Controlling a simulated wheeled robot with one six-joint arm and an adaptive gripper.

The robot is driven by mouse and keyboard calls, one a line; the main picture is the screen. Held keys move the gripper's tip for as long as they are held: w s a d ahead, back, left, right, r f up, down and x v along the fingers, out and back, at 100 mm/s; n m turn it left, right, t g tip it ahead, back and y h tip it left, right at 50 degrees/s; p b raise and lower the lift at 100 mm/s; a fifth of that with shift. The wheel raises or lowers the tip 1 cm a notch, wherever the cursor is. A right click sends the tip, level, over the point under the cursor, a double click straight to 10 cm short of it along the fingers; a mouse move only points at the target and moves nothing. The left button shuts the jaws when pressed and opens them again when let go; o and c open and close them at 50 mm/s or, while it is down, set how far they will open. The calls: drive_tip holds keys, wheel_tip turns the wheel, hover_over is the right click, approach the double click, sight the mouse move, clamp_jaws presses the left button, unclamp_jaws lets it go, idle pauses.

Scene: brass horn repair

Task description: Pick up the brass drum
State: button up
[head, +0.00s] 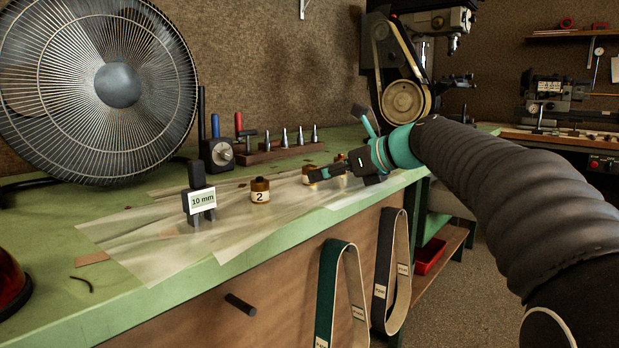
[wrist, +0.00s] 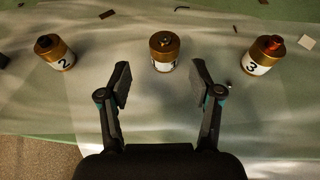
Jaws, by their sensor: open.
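Three small brass drums with white number labels stand upright in a row in the wrist view. The drum labelled 2 (wrist: 54,53) is at left with a dark top. The middle drum (wrist: 164,50) has a dark top and a label too unclear to read. The drum labelled 3 (wrist: 263,54) has a reddish top. My gripper (wrist: 160,82) is open and empty, its fingertips apart on either side of the line to the middle drum. In the head view, drum 2 (head: 260,190) is clear, and my gripper (head: 322,174) partly hides the other drums.
The drums stand on pale translucent sheeting over a green bench (head: 140,300). A 10 mm block (head: 199,201) stands left of drum 2. A fan (head: 100,85), a magnetic-looking base (head: 218,153) and a rack of bits (head: 285,150) are behind. Belts (head: 340,290) hang at the front.

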drive_tip(key=shift+w+r+x, duration=0.15)
drive_tip(key=shift+x, duration=1.15)
drive_tip(key=shift+w+r+x, duration=0.1)
drive_tip(key=shift+r+x, duration=0.05)
drive_tip(key=shift+x, duration=1.15)
clamp_jaws()
